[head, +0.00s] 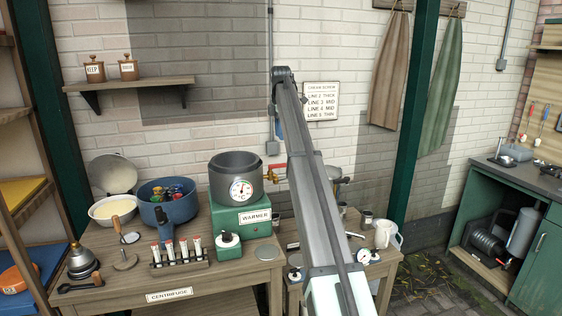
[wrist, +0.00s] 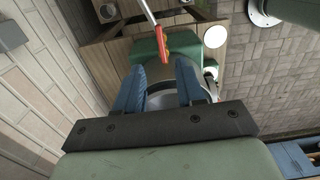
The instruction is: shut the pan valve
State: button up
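The pan valve (head: 275,168) has a red handle on a brass pipe beside the grey pan (head: 236,176). The pan has a round dial and stands on the green warmer (head: 240,218). In the wrist view the red valve handle (wrist: 163,43) lies just beyond the fingertips, near the gap between them, with a silver pipe leading away. My gripper (wrist: 159,64) has two blue fingers spread apart, with nothing visibly held. I cannot tell whether a finger touches the handle. In the head view my arm hides the gripper and part of the pipe.
A blue pot (head: 168,202) of coloured items and a pale bowl (head: 113,210) stand left of the warmer. A rack of small vials (head: 178,256) is in front. A white mug (head: 384,233) stands on the right table. A green post (head: 415,110) rises behind it.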

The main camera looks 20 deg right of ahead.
aim_at(277, 167)
notch_tip(277, 167, down, 12)
jog(key=shift+r, duration=0.15)
dwell(0.3)
grip_shut()
dwell(0.4)
